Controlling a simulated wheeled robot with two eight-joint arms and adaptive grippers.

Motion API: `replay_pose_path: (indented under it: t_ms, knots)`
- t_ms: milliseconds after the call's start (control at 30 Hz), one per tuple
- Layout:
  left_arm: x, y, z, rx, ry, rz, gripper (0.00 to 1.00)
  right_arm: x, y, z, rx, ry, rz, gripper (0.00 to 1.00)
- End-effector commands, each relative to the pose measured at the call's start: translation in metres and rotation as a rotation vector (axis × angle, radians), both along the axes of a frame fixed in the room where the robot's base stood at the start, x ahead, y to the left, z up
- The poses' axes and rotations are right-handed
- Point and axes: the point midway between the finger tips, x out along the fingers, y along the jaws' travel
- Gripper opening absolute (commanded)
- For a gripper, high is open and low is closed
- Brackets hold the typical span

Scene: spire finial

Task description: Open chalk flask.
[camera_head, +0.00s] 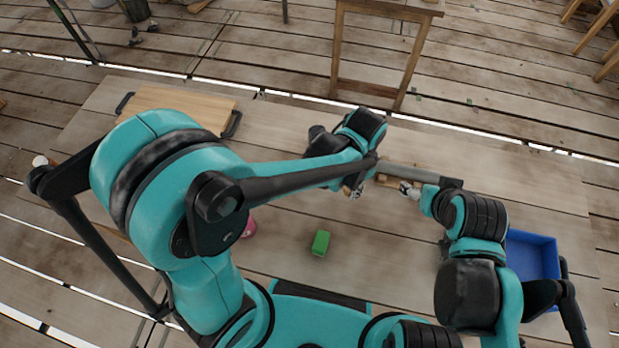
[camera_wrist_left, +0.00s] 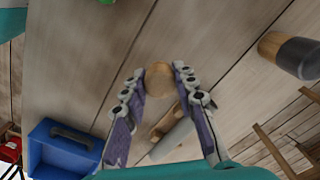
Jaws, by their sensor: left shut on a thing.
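My left gripper (camera_head: 353,188) is over the middle of the table, partly hidden by its own arm. In the left wrist view its fingers (camera_wrist_left: 160,72) are closed on a round wooden thing (camera_wrist_left: 158,77), seen end on. I cannot tell whether this is the chalk flask's stopper. A dark grey cylinder with a wooden end (camera_wrist_left: 290,54) stands to the right in that view, apart from the fingers. I cannot tell which thing is the chalk flask. My right gripper (camera_head: 408,190) is just right of the left one; its opening is too small to read.
A green block (camera_head: 320,243) lies on the table (camera_head: 300,215) nearer me. A blue bin (camera_head: 532,255) stands at the right. A pink thing (camera_head: 249,228) is partly hidden by my left arm. A wooden board (camera_head: 190,103) with dark handles is at the back left.

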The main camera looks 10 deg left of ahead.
Motion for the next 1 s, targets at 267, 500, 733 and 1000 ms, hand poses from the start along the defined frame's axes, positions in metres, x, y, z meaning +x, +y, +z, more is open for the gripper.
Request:
replay_pose_path:
  t_ms: [267, 500, 733, 1000]
  knots:
    - [0.036, 0.058, -0.045, 0.0, 0.0, 0.01, 0.0, 0.0, 0.0, -0.026, 0.0, 0.0, 0.0, 0.72]
    - [0.052, 0.086, -0.062, 0.0, 0.0, 0.006, 0.0, 0.0, 0.0, -0.035, 0.0, 0.0, 0.0, 0.72]
    - [0.054, 0.088, -0.082, 0.0, 0.0, 0.004, 0.0, 0.0, 0.0, -0.045, 0.0, 0.0, 0.0, 0.72]
    - [0.054, 0.088, -0.103, -0.001, -0.001, 0.005, 0.0, 0.0, 0.0, -0.053, 0.0, 0.0, 0.0, 0.72]
